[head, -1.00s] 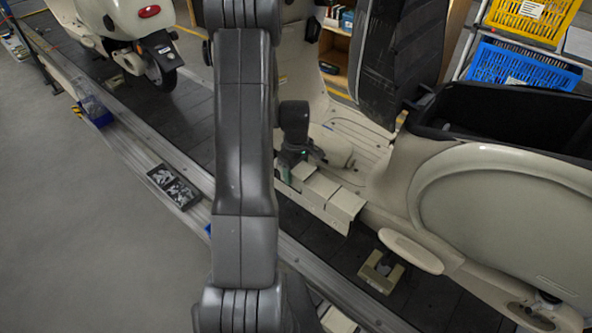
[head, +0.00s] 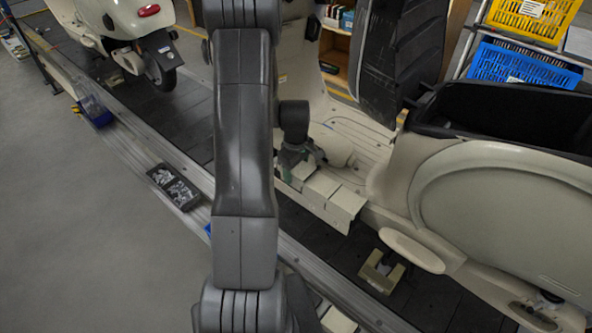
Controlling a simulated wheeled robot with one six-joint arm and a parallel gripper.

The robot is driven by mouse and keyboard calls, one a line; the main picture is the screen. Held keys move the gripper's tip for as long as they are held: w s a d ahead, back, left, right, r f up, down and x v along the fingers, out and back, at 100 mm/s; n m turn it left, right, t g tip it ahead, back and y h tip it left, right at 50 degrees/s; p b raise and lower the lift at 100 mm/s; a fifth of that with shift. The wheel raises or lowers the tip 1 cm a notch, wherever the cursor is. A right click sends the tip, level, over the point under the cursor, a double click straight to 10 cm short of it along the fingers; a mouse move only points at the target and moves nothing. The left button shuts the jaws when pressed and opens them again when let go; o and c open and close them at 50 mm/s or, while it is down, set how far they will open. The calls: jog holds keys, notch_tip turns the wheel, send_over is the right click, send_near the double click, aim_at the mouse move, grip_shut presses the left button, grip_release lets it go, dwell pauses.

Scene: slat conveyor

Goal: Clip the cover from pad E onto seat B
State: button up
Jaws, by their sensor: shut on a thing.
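My gripper (head: 292,172) is at the far end of my arm, low over the left end of a row of cream box-shaped covers. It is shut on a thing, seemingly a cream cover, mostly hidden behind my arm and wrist. The row runs along the near side of the cream scooter's footboard; a middle block (head: 320,188) and a right end block (head: 345,203) show clearly. I cannot read any letters, so I cannot tell which place is seat B. More cream pieces (head: 338,320) show at the bottom edge, partly cut off; I cannot tell whether pad E is there.
The cream scooter body (head: 490,205) fills the right, with its dark seat (head: 400,60) raised. A dark tray of metal parts (head: 173,187) and a blue bin (head: 96,112) sit along the near rail. A beige block (head: 381,271) stands on the dark slats. Grey floor at left is clear.

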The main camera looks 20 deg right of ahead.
dwell(0.4)
jog(key=o, duration=1.1)
jog(key=shift+w+r, duration=0.1)
jog(key=shift+r, duration=0.15)
jog(key=r, duration=1.3)
jog(key=shift+s+a+r, duration=0.1)
jog(key=shift+s+a, duration=0.05)
jog(key=shift+s, duration=0.05)
notch_tip(320, 180, down, 11)
jog(key=shift+r, duration=0.15)
